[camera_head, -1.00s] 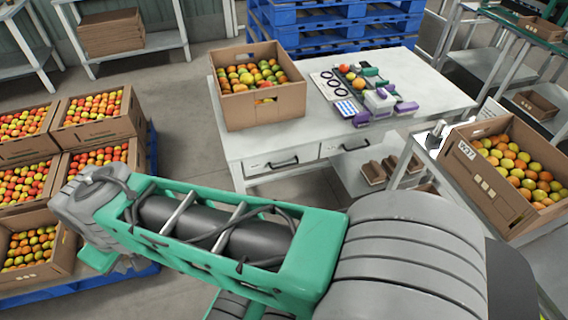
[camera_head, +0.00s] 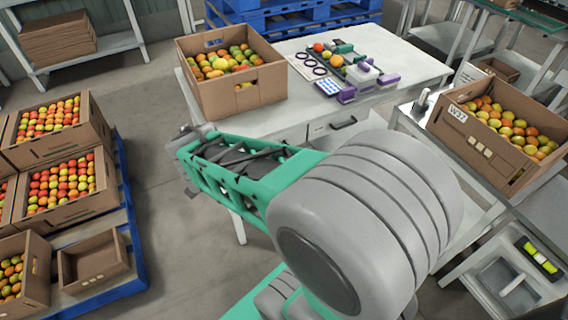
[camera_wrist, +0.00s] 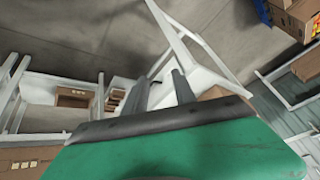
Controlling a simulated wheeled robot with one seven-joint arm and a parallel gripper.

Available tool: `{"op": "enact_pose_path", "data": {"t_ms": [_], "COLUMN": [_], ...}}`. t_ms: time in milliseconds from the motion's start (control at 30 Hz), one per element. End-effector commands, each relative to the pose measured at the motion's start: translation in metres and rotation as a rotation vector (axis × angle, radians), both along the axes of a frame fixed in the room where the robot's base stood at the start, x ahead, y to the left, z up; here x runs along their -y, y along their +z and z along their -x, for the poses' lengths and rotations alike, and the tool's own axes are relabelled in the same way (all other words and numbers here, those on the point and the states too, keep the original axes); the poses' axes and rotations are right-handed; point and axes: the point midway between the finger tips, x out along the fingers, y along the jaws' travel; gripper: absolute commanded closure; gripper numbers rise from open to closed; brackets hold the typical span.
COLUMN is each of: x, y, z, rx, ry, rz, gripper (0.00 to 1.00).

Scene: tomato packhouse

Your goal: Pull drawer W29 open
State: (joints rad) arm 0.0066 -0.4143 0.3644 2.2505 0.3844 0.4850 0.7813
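The white table (camera_head: 405,62) has drawer fronts along its near side. One drawer front (camera_head: 318,131) with a dark bar handle (camera_head: 343,122) shows in the head view and looks shut. My arm hides the drawer front to its left. I cannot read W29 on any drawer. In the wrist view my gripper (camera_wrist: 158,88) has its two dark fingers apart, with nothing seen between them. White frame legs show beyond the fingers.
A box of tomatoes (camera_head: 200,92) stands on the table's left end, near tools and a purple-and-white device (camera_head: 365,78). Another labelled tomato box (camera_head: 480,148) stands on the right bench. Tomato boxes sit on a blue pallet (camera_head: 133,215) at left. Open floor lies between.

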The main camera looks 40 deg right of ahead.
Motion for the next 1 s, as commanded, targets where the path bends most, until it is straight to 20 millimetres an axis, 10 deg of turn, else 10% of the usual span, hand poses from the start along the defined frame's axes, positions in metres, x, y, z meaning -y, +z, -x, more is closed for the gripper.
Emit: {"op": "enact_pose_path", "data": {"t_ms": [33, 100, 300, 500, 1000], "x": [0.033, 0.081, 0.169, 0.185, 0.249], "y": [-0.064, -0.102, -0.169, -0.179, -0.184], "z": [-0.012, -0.027, -0.042, -0.049, -0.083], "rx": [0.094, 0.292, 0.931, 1.245, 1.270], "ry": [-0.219, -0.506, -0.922, -0.943, -0.945], "rz": [0.021, 0.059, 0.115, 0.054, 0.042], "gripper": [0.68, 0.68, 0.68, 0.68, 0.68]}}
